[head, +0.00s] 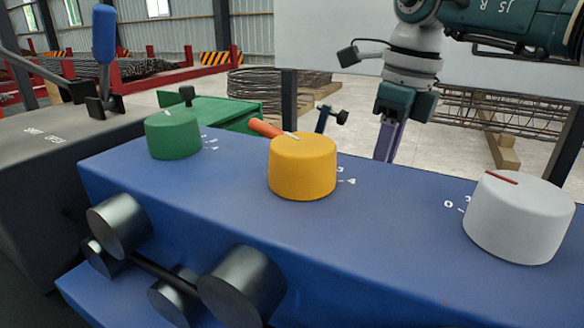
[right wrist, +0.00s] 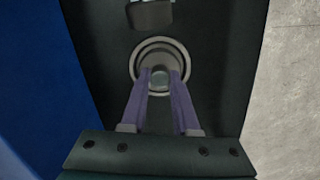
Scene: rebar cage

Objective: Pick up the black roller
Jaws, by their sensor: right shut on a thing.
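Several dark metallic rollers (head: 240,284) sit at the front of the blue machine (head: 380,235), lower left in the head view. My right gripper (head: 387,152) reaches down behind the machine's far edge, which hides its fingertips in the head view. In the right wrist view its purple fingers (right wrist: 160,78) are closed on a small round grey piece (right wrist: 159,80) inside a metal ring (right wrist: 139,50) on a dark surface. I cannot tell whether this piece belongs to a roller. My right gripper is away from the front rollers. My left gripper is not in view.
Green (head: 173,136), yellow (head: 303,170) and white (head: 520,220) knobs stand on the machine's top. A blue-handled lever (head: 104,36) rises at the left. An orange handle (head: 264,128) sticks out behind the yellow knob. Rebar cages (head: 475,110) lie behind at the right.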

